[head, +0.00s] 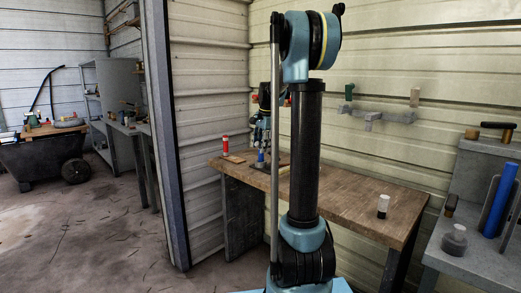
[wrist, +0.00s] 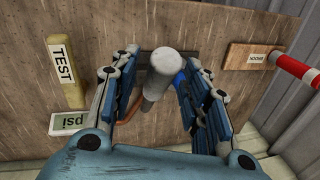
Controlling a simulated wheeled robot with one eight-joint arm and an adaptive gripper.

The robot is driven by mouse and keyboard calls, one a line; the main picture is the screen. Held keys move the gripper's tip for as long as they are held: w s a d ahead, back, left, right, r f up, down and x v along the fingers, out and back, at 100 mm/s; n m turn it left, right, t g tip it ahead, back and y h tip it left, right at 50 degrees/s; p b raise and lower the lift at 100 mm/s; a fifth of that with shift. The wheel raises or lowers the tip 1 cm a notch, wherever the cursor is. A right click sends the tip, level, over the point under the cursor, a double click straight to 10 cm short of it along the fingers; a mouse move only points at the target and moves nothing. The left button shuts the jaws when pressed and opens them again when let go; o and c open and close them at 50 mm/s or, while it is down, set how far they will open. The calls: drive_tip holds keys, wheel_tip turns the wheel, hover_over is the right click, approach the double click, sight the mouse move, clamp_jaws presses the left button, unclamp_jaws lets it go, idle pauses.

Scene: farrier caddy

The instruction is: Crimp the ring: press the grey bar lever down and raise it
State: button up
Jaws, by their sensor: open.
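The grey bar lever (wrist: 157,85) shows in the wrist view as a thick, pale grey cylinder with a rounded end. It lies between the two fingers of my gripper (wrist: 160,62), which are open on either side of it. I cannot tell whether either finger touches it. A blue part (wrist: 181,80) shows beside the bar, partly behind the right finger. In the head view my gripper (head: 261,130) is over the far left of the wooden bench, above a small blue part (head: 261,158). The ring cannot be made out.
A TEST block (wrist: 66,72) and a psi display (wrist: 83,122) lie left. A white-and-black cylinder (head: 382,206) stands on the bench (head: 345,190), whose middle right is mostly clear.

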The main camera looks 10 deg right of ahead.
drive_tip(key=shift+w+a+f, duration=0.1)
drive_tip(key=shift+f, duration=0.55)
clamp_jaws()
